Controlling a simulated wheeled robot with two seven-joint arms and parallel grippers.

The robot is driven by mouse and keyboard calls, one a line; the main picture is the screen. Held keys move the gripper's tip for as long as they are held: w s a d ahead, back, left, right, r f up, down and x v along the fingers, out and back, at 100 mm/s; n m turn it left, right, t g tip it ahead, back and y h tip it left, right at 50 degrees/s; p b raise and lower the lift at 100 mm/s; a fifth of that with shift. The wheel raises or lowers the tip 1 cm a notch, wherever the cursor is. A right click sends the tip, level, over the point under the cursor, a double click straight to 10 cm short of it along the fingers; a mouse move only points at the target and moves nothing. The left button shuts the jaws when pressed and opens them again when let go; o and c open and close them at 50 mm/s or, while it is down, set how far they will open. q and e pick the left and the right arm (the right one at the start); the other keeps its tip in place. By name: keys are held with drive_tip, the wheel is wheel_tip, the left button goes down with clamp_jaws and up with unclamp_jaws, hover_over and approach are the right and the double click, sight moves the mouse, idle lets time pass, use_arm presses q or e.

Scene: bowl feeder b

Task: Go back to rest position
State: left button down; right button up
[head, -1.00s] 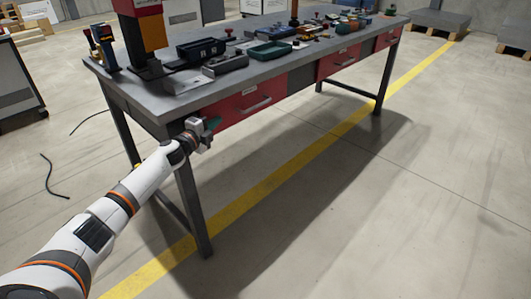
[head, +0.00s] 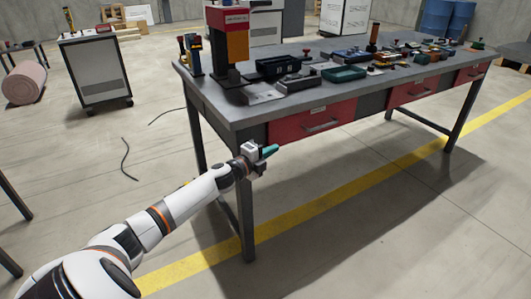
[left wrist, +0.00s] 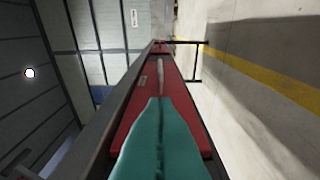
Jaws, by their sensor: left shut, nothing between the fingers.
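My left gripper (head: 268,151) is in front of the workbench, just below its top edge and near the left red drawer (head: 311,123). Its teal fingers are shut together with nothing between them. In the left wrist view the closed teal fingers (left wrist: 160,140) point along the bench front, with the red drawer (left wrist: 158,88) and its handle beyond them. I cannot tell whether the fingers touch the drawer front. My left arm reaches in from the lower left. My right gripper is not in view.
The workbench (head: 245,112) carries a red and orange press (head: 236,45), a green tray (head: 344,73), dark bins and small parts. A black cable (head: 126,160) lies on the floor. A white cabinet (head: 95,75) stands behind left. Floor at the right front is clear.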

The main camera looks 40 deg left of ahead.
use_arm(q)
drive_tip(key=shift+s+a, duration=0.15)
drive_tip(key=shift+s, duration=1.2)
drive_tip(key=shift+f, duration=0.1)
